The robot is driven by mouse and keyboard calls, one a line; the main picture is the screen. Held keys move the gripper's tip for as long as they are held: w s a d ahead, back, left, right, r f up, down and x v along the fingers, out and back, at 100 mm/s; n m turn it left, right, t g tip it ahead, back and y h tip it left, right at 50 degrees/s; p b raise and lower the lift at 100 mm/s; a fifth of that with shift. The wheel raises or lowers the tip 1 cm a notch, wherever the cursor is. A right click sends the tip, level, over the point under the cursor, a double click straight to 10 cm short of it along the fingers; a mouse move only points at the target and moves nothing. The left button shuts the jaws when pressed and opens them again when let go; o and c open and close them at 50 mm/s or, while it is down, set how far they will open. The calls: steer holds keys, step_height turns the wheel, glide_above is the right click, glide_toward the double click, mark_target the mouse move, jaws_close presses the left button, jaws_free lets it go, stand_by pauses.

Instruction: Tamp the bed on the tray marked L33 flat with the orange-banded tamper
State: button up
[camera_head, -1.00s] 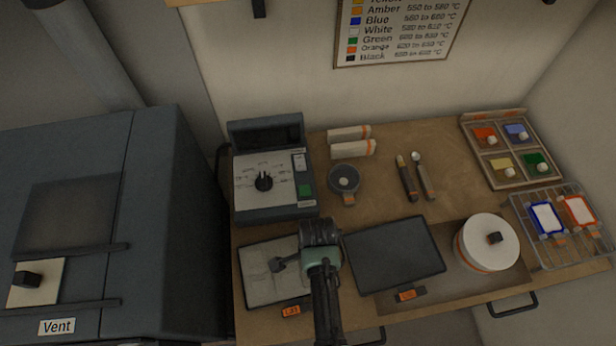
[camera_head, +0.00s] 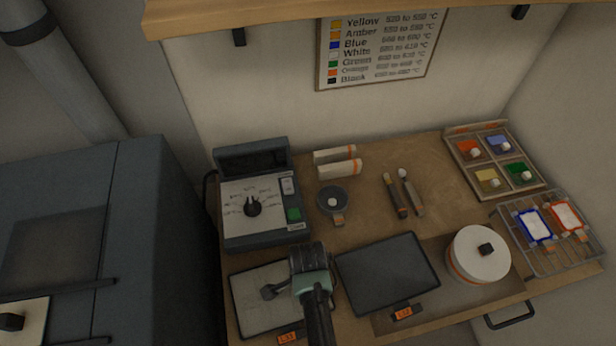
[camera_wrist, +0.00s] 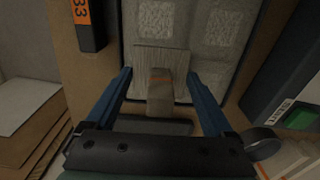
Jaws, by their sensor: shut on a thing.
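The tray marked L33 (camera_head: 237,308) lies at the front left of the bench, its orange label on the front edge. It holds a pale bed (camera_wrist: 228,48), which shows several square, speckled patches in the wrist view. My gripper (camera_head: 270,292) is over this tray. In the wrist view my gripper (camera_wrist: 160,84) is shut on the orange-banded tamper (camera_wrist: 160,58).
A dark tray marked L32 (camera_head: 385,275) lies just right. A white lidded pot (camera_head: 478,257) stands beyond it. A control box (camera_head: 262,205) stands close behind the L33 tray. A dark kiln (camera_head: 150,250) is at left. Tools and a wire rack (camera_head: 550,232) lie farther right.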

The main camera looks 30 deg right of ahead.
steer(key=shift+f, duration=0.3)
stand_by(0.9)
steer(key=shift+r+p, duration=1.2)
steer(key=shift+p, duration=0.05)
steer(key=shift+w+a+p, duration=0.2)
steer(key=shift+a, duration=0.75)
steer(key=shift+w+a+p, duration=0.2)
steer(key=shift+w+a, duration=0.05)
steer(key=shift+a, duration=0.75)
steer(key=shift+w+a+p, duration=0.2)
steer(key=shift+a, duration=0.9)
steer(key=shift+f, duration=0.15)
